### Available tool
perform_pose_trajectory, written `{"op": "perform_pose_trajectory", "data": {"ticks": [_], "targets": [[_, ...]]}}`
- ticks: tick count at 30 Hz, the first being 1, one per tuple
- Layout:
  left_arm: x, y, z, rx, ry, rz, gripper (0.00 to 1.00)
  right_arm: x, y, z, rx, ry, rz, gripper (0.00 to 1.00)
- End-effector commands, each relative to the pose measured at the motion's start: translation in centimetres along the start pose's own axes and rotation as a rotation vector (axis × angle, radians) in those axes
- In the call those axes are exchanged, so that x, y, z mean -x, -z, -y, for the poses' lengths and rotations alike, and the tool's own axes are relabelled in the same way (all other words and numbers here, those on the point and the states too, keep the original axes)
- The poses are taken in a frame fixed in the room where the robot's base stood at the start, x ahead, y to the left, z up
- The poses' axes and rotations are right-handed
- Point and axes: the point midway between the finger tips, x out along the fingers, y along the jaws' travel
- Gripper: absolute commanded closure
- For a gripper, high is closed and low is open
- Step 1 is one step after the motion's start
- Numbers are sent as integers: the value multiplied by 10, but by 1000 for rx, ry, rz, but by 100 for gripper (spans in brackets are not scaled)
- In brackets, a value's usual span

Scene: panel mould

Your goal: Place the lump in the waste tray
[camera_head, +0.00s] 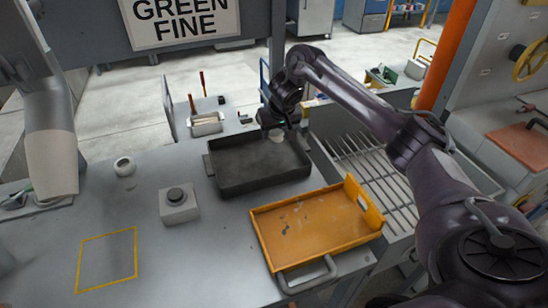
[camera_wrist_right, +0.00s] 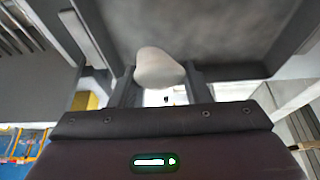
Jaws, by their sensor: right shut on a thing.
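A pale, rounded lump (camera_head: 277,136) is between the fingers of my right gripper (camera_head: 278,130), at the far right part of a dark tray (camera_head: 225,189) with a grey bed. In the right wrist view, the pale lump (camera_wrist_right: 160,68) sits between both fingertips, with the grey bed beyond it. I cannot tell whether it touches the bed. An orange-yellow tray (camera_head: 260,236) with a few dark scraps lies nearer, to the right; no label shows which tray is for waste. My left arm hangs at the left, its gripper out of view.
A yellow outline (camera_head: 107,260) marks bare table at front left. A slatted grate (camera_head: 372,175) lies right of the trays. A small bin (camera_head: 206,125) stands behind.

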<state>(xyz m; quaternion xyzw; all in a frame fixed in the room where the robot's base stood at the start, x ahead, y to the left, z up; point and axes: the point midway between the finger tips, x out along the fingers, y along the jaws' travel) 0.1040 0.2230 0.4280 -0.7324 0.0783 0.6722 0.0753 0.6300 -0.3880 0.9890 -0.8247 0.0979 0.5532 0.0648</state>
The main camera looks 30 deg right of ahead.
Motion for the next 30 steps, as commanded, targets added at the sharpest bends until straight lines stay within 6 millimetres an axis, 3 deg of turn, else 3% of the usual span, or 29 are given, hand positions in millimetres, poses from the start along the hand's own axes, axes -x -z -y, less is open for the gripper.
{"op": "perform_pose_trajectory", "data": {"ticks": [6, 15, 28, 29, 30], "targets": [[6, 1, 12, 4, 15, 0, 64, -20, -8, -1, -1, -1, -2, 82], [8, 2, 12, 4, 15, -2, 64, -57, -24, -1, -2, -1, -1, 82], [9, 4, 6, 1, 7, -6, 64, -64, -26, -1, -1, 0, -3, 82], [9, 4, 6, 1, 7, -6, 64, -64, -26, -1, -1, -1, -2, 55], [9, 4, 6, 1, 7, -6, 64, -64, -26, -1, -1, -1, -3, 50]]}}
